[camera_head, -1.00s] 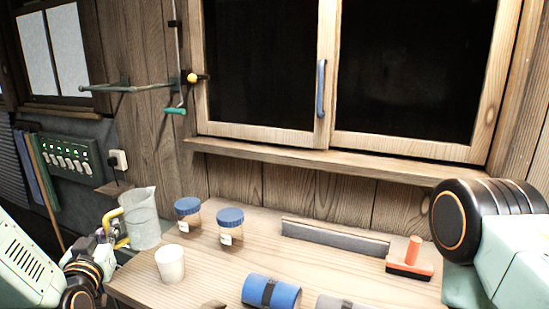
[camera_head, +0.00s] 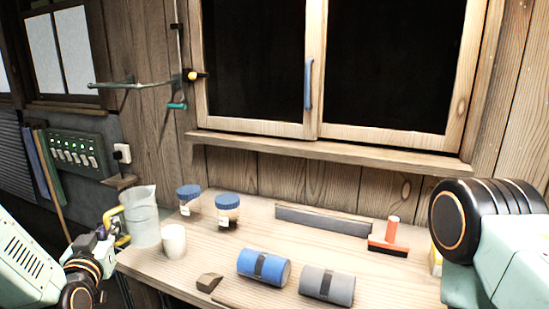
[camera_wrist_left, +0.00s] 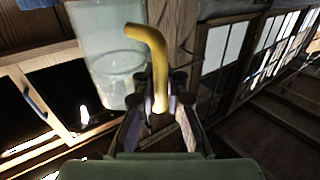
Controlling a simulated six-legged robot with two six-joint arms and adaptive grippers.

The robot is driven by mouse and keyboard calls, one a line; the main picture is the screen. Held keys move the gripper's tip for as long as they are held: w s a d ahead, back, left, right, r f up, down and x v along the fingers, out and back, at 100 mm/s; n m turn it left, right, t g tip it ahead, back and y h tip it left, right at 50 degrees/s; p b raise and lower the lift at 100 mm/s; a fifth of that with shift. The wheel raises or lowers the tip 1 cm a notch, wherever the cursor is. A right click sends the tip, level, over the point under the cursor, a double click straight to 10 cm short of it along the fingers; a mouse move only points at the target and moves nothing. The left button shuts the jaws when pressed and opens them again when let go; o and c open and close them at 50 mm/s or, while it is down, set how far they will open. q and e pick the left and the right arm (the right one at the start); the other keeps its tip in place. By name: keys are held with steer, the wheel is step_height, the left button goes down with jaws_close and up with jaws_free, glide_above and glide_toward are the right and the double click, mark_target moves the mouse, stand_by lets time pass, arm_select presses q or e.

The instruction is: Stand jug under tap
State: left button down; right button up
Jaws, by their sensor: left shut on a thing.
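The jug (camera_head: 142,222) is a clear, greyish vessel with a yellow bent handle, and it looks upright at the left end of the bench in the head view. My left gripper (camera_head: 110,236) is shut on the handle, at the jug's left side. The left wrist view shows the yellow handle (camera_wrist_left: 152,62) between the fingers (camera_wrist_left: 158,100), with the jug's clear wall (camera_wrist_left: 103,55) beside it. I cannot tell whether the jug's base touches the bench. I cannot surely pick out a tap. My right gripper is out of view.
On the bench (camera_head: 190,265) stand a white cup (camera_head: 174,241) close to the jug, two blue-lidded jars (camera_head: 228,211), a blue roll (camera_head: 263,266) and a grey roll (camera_head: 327,283). A greenish wall bracket (camera_head: 140,86) juts out above. My right arm fills the right edge.

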mark_target(139, 221)
arm_select(q)
steer(key=s+d+h, duration=0.1)
steer(key=d+m+h, duration=0.1)
steer(key=d, duration=0.1)
steer(key=s+d+m+h, duration=0.1)
steer(key=d+h, duration=0.1)
steer(key=shift+s+d+b, duration=0.2)
steer(key=shift+s+b, duration=0.15)
steer(key=s+d+f+m+g+h+b, duration=0.1)
steer(key=s+d+f+m+h+b, duration=0.5)
steer(key=s+d+f, duration=0.6)
steer(key=s+f+h+b, duration=0.1)
steer(key=s+f+h, duration=0.1)
steer(key=s+f, duration=0.1)
steer(key=shift+d+f+g+b, duration=0.2)
steer(key=shift+f+g+b, duration=0.1)
steer(key=shift+g+b, duration=0.1)
steer(key=shift+w+d+f, duration=0.1)
steer(key=shift+w, duration=0.05)
steer(key=shift+s, duration=0.2)
